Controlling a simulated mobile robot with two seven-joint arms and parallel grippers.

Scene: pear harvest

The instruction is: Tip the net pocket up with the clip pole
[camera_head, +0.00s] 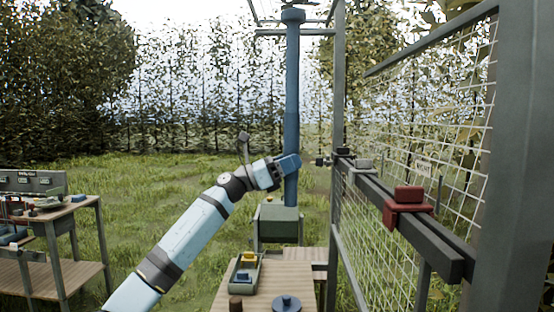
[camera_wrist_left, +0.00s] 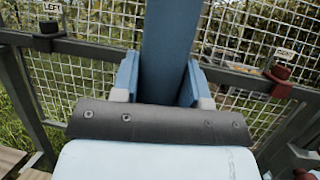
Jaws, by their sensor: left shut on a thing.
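A thick blue pole (camera_head: 292,90) stands upright near the picture's middle in the head view, its dark top near the upper edge. I take it to be the clip pole. My left gripper (camera_head: 288,163) is shut on the pole's shaft. In the left wrist view the pole (camera_wrist_left: 168,50) runs up between the fingers of that gripper (camera_wrist_left: 161,86). Thin frame bars show around the pole's top. I cannot tell a net pocket there, as the picture's edge cuts it off. My right gripper is not in view.
A wire net panel (camera_head: 445,110) and dark rail (camera_head: 372,192) stand right of the pole. A red clamp (camera_head: 408,198) sits on the rail. A wooden table (camera_head: 262,284) carries a green tray and a blue disc. A bench (camera_head: 72,208) is left; grass lies between.

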